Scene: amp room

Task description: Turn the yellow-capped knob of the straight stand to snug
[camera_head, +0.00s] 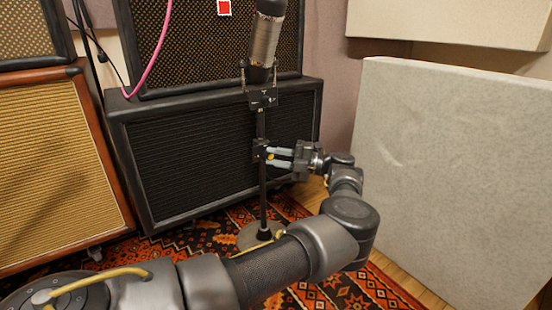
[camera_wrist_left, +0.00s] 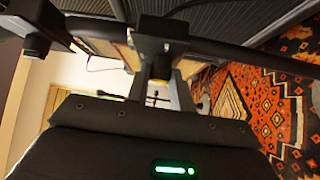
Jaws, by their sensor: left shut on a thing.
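The straight stand (camera_head: 262,188) rises upright from a round base (camera_head: 254,236) and carries a large silver and black microphone (camera_head: 264,38). Its yellow-capped knob (camera_head: 270,156) is on the clamp partway up the pole. My left gripper (camera_head: 278,157) reaches in from the right, level, with its pale fingers shut on the knob. In the left wrist view the dark stand pole (camera_wrist_left: 222,49) crosses the picture, and the knob's yellowish cap (camera_wrist_left: 161,69) shows at the fingers, partly hidden. The knob's turn angle cannot be read. My right gripper is in neither view.
Black speaker cabinets (camera_head: 215,150) stand close behind the stand. A tan amp (camera_head: 55,170) is at the left. A pale acoustic panel (camera_head: 450,180) leans at the right, near my left arm. A patterned rug (camera_head: 215,238) covers the floor. A pink cable (camera_head: 151,60) hangs at upper left.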

